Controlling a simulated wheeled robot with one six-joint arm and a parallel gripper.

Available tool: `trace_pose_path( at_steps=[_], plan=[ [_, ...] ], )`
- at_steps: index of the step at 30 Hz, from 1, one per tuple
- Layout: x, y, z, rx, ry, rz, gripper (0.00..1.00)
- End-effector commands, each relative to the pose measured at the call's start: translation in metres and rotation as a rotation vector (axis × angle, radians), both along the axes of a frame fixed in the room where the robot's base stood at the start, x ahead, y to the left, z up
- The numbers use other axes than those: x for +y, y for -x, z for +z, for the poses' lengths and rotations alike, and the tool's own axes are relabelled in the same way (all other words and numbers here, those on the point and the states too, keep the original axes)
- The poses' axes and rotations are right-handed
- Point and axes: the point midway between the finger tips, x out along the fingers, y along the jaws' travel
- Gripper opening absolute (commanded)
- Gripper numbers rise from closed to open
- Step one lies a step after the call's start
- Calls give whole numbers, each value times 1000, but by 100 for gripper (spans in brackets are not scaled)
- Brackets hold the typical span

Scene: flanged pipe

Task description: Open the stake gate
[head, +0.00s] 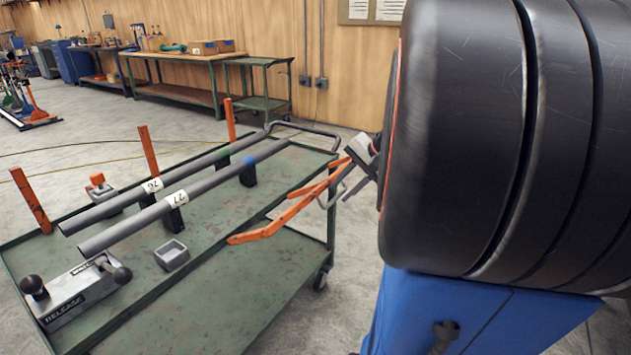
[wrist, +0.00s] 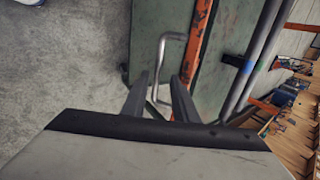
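The stake gate (head: 290,212) is a set of orange bars along the near right side of the green cart, joined toward its right end. A thin grey loop handle (head: 325,200) is on it; the loop also shows in the wrist view (wrist: 160,55). My gripper (head: 357,172) is at the gate's right end, partly hidden by my large dark arm. In the wrist view my gripper (wrist: 160,82) has its two dark fingers apart, with the lower part of the loop appearing between them. I cannot tell whether they touch it. An orange bar (wrist: 200,40) runs beside the loop.
Two grey pipes, tagged 26 (head: 150,187) and 27 (head: 180,198), lie on black supports on the cart (head: 225,205). Orange stakes (head: 148,150) stand at its far side. A RELEASE block (head: 75,293) sits at the near left. A workbench (head: 180,75) stands behind.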

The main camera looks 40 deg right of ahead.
Motion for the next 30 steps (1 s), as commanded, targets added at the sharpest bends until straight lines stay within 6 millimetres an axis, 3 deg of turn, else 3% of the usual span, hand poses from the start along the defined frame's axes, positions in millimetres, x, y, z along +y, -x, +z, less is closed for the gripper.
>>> trace_pose_path(
  at_steps=[30],
  plan=[
    [-16, 43, 20, -1, 0, -1, 28]
  ],
)
